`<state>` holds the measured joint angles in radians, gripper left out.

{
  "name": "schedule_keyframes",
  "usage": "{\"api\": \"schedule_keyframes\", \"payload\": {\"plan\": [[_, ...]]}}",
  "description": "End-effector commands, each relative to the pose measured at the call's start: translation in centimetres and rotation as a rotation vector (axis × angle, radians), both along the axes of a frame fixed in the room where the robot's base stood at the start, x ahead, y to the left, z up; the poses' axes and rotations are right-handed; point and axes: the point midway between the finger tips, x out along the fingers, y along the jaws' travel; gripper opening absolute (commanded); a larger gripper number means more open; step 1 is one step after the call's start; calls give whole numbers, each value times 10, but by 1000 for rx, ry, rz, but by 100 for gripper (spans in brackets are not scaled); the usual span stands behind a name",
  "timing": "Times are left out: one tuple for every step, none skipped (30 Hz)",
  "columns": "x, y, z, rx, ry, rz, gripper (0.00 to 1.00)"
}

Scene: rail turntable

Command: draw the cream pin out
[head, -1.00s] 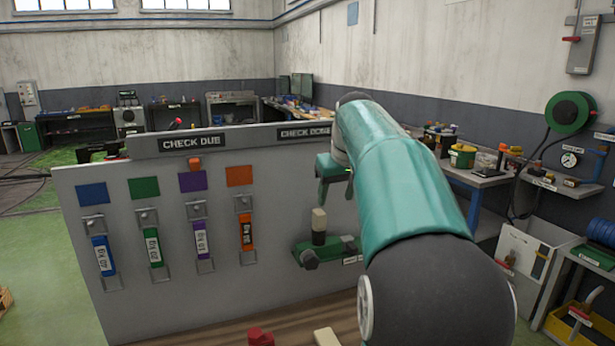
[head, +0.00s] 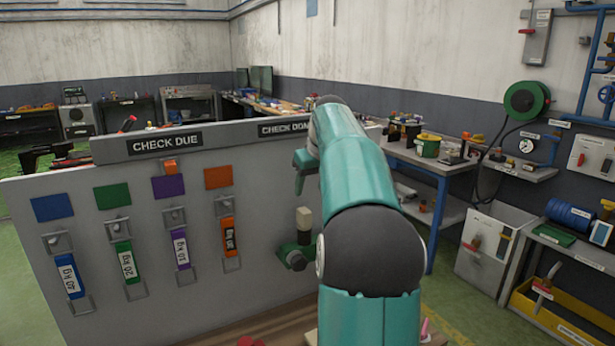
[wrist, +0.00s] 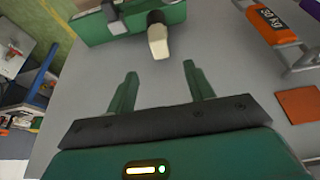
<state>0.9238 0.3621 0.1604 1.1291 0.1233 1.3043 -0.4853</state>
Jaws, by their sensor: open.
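The cream pin (head: 304,217) stands upright on a dark collar in a green fixture (head: 294,257) on the grey board, in the head view. In the wrist view the cream pin (wrist: 158,42) points from the green fixture (wrist: 110,27) toward my gripper. My gripper (wrist: 158,72) is open and empty. Its two fingers point at the fixture, with the pin's cream end ahead of the gap between them. In the head view my gripper (head: 299,184) is above the pin, apart from it. My arm hides the fixture's right part.
Blue, green, purple and orange tags (head: 232,237) hang on the board (head: 100,312) left of the pin. A header strip (head: 200,140) runs along its top. An orange tag (wrist: 268,22) shows right in the wrist view. Grey board between fingers and pin is clear.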

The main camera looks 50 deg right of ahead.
Motion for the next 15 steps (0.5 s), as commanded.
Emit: {"api": "schedule_keyframes", "payload": {"plan": [[3, -2, -10, 2, 2, -1, 53], [5, -2, -15, 2, 2, -1, 53], [7, -2, -22, 3, 3, 0, 53], [10, -3, -27, 3, 2, 0, 53], [12, -3, -32, 4, 2, 1, 53], [15, -3, -39, 4, 2, 1, 53], [17, -4, -44, 3, 2, 2, 53], [19, -4, -48, 3, 2, 2, 53], [22, -5, -55, 2, 2, 2, 53], [25, -5, -61, 3, 3, 1, 53], [27, -6, -66, 3, 3, 2, 53], [30, -6, -71, 2, 2, 2, 53], [32, -6, -76, 2, 2, 2, 53], [34, -7, -80, 2, 2, 2, 53], [37, -7, -85, 2, 2, 3, 53]]}}
